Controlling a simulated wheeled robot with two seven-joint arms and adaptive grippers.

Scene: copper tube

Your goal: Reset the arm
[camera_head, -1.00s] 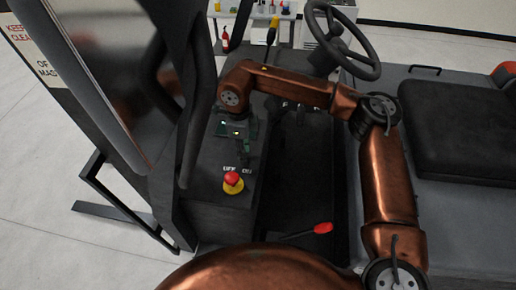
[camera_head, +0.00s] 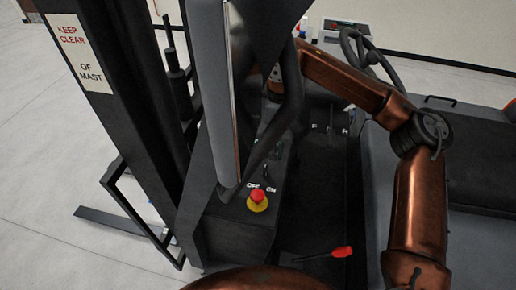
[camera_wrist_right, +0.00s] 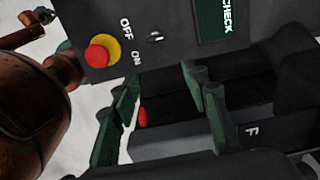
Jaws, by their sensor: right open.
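My copper right arm (camera_head: 418,205) comes in from the right in the head view and bends left over the vehicle's footwell. Its gripper is mostly hidden there behind the black mast post. In the right wrist view, my right gripper (camera_wrist_right: 160,75) has its two green fingers spread apart with nothing between them. It is over the control panel, near the OFF/ON switch (camera_wrist_right: 155,37) and the red stop button on its yellow base (camera_wrist_right: 97,55). The stop button also shows in the head view (camera_head: 258,197). My left gripper is not in view.
The black mast (camera_head: 135,120) with a KEEP CLEAR sign (camera_head: 80,52) stands at left. A red-tipped lever (camera_head: 342,251) sticks out low in the footwell. The steering wheel (camera_head: 362,50) is behind my right arm. A dark seat (camera_head: 487,168) is at right.

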